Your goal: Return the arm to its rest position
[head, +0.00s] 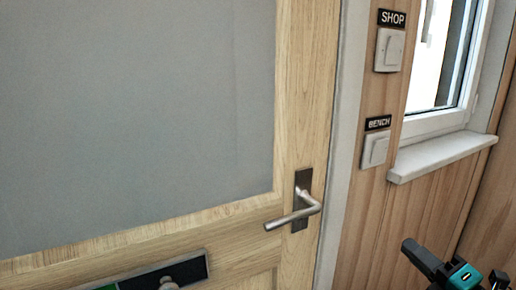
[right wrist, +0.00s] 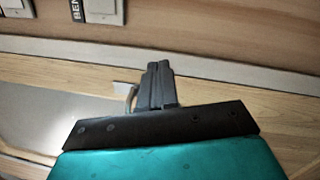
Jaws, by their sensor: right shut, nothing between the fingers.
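My right gripper (head: 452,268) shows at the bottom right of the head view, in front of the wood-panelled wall and below the window sill. In the right wrist view its two dark fingers (right wrist: 157,85) are together, with nothing between them. It stands apart from the wall and the door in the head view. My left gripper is in neither view.
A wooden door (head: 308,95) with a grey panel fills the left, with a metal lever handle (head: 295,214). Switches labelled SHOP (head: 388,50) and BENCH (head: 375,150) are on the wall. A window sill (head: 440,155) juts out at right. A dark plate with a knob (head: 185,273) is low on the door.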

